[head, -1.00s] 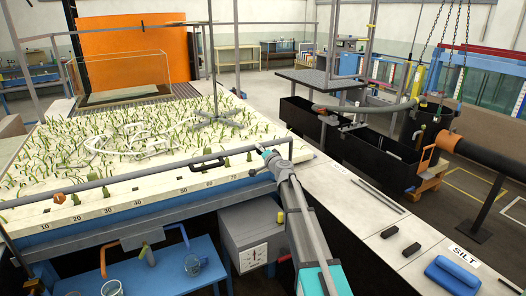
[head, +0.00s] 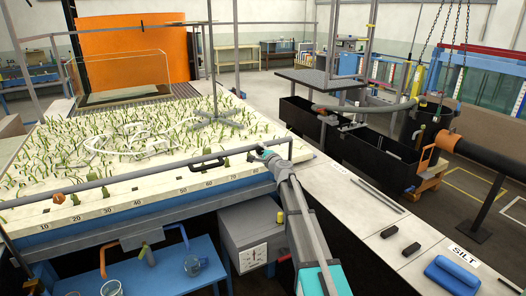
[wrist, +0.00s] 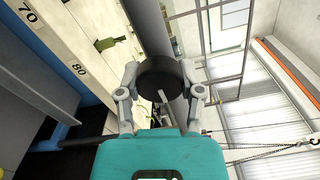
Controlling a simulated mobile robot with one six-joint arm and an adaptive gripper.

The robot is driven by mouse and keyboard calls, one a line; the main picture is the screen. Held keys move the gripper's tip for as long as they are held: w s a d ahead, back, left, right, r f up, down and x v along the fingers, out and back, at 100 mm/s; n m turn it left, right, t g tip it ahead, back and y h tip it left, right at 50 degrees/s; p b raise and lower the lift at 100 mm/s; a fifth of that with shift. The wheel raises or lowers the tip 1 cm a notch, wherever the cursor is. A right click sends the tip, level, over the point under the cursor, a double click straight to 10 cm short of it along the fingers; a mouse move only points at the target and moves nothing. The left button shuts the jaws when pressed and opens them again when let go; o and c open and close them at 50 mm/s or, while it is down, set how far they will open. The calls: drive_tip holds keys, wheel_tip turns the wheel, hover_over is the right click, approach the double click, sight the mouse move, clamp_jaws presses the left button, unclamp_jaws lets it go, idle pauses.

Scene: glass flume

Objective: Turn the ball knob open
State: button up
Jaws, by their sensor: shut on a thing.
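A dark round knob (wrist: 158,82) sits between the two grey fingers of my gripper (wrist: 160,72) in the wrist view. The fingers close on its left and right sides, so my gripper is shut on it. A grey pipe runs behind the knob. In the head view my gripper (head: 257,155) is at the right end of the grey rail along the sand bed's front edge. The knob is too small and too covered there to make out its turn.
The sand bed (head: 140,195) with green plants lies left of my arm. A grey box with a gauge (head: 252,257) is below. A blue block (head: 452,275) lies on the right-hand counter.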

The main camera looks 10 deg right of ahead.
drive_tip(key=shift+w, duration=0.15)
drive_tip(key=o, duration=1.2)
drive_tip(key=shift+c, duration=0.2)
drive_tip(key=shift+s, duration=0.3)
drive_tip(key=v, duration=1.1)
drive_tip(key=shift+s+d, duration=0.2)
drive_tip(key=shift+s, duration=0.05)
